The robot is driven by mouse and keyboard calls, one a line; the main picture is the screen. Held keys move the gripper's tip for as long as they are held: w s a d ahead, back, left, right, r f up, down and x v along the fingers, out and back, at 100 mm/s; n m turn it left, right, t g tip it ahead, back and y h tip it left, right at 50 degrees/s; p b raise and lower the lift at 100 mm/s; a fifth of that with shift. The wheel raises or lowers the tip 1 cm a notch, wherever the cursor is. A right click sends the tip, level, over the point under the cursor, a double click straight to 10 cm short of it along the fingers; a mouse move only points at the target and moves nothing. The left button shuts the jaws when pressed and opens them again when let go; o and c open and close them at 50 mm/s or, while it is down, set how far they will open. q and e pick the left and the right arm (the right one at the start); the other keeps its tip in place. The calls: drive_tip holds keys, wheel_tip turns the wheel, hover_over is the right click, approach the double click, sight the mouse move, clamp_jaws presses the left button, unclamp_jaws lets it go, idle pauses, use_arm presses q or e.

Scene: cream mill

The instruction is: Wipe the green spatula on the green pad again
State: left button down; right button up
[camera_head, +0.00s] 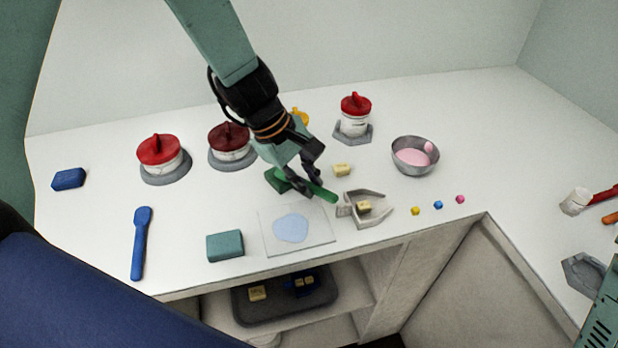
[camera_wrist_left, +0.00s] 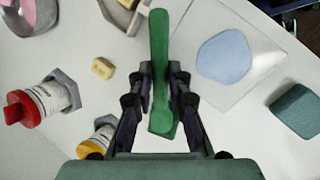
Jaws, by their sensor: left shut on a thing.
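My left gripper (camera_head: 307,180) is shut on the green spatula (camera_head: 322,194) and holds it over the counter. In the left wrist view the spatula (camera_wrist_left: 159,60) runs lengthwise between the fingers (camera_wrist_left: 160,85), its wider end toward the palm. The fingers hide part of it in the head view. My right gripper is not in view.
A clear sheet (camera_head: 325,238) with a pale blue patch (camera_head: 290,228) lies right of the pad. A grey scoop-like tray (camera_head: 376,214) holds a yellow block. Red-lidded jars (camera_head: 158,155), a metal bowl (camera_head: 415,160) and a blue spatula (camera_head: 140,243) stand or lie around.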

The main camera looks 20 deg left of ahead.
use_arm(q)
drive_tip(key=shift+s+d+f+b, duration=0.15)
drive_tip(key=shift+s+d+b, duration=0.15)
drive_tip(key=shift+d+b, duration=0.5)
drive_tip(key=shift+w+a+r+p, duration=0.2)
drive_tip(key=shift+a+p, duration=0.2)
drive_tip(key=shift+p, duration=0.15)
drive_tip(key=shift+w+a+f+p, duration=0.1)
drive_tip(key=shift+w+a+p, duration=0.05)
drive_tip(key=shift+a+p, duration=0.3)
drive_tip(key=shift+d, duration=0.1)
drive_tip(key=shift+r+p, duration=2.8)
drive_tip(key=shift+r, duration=0.3)
drive_tip(key=shift+f, duration=0.1)
